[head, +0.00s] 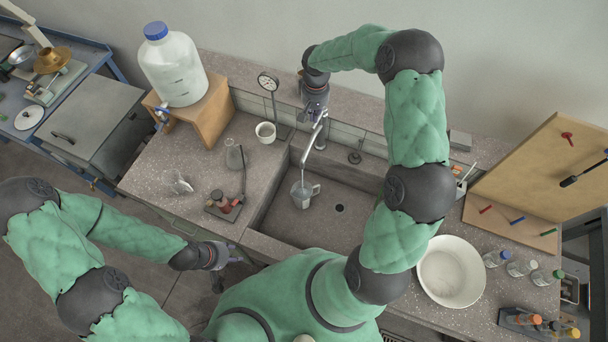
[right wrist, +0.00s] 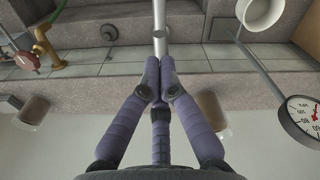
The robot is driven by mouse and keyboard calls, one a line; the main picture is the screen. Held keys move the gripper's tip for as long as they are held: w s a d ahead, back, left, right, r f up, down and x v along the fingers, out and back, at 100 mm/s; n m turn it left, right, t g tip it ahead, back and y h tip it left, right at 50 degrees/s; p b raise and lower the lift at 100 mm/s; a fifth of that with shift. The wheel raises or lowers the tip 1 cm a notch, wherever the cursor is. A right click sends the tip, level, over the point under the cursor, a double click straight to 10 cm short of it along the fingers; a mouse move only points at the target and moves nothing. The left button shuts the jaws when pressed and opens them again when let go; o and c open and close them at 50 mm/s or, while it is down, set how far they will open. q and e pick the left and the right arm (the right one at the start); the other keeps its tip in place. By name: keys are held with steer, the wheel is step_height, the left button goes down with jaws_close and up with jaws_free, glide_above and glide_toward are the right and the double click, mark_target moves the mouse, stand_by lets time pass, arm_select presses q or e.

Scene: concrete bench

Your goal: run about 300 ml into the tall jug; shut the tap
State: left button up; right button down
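The jug (head: 302,195), clear with a handle, stands upright in the sink under the mouth of the metal tap spout (head: 311,146). Its water level is too small to read, and I cannot tell whether water is running. My right gripper (head: 318,112) is at the tap's base end, behind the sink. In the right wrist view its purple fingers (right wrist: 160,68) are drawn together right at the tap's pipe (right wrist: 160,22); no handle shows between them. My left gripper (head: 226,258) hangs low at the front of the bench, away from the jug; its fingers are unclear.
The sink floor (head: 290,227) is clear around the jug. A dial gauge (head: 268,83) and a white cup (head: 265,132) stand left of the tap. A flask (head: 235,158) and a small rack (head: 224,207) are left of the sink. A white basin (head: 452,271) is to the right.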

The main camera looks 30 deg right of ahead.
mark_target(314, 125)
step_height(314, 125, down, 4)
steer(key=b, duration=0.3)
steer(key=shift+r+p, duration=0.45)
steer(key=shift+r, duration=0.3)
steer(key=shift+r+p, duration=1.2)
steer(key=shift+r, duration=1.4)
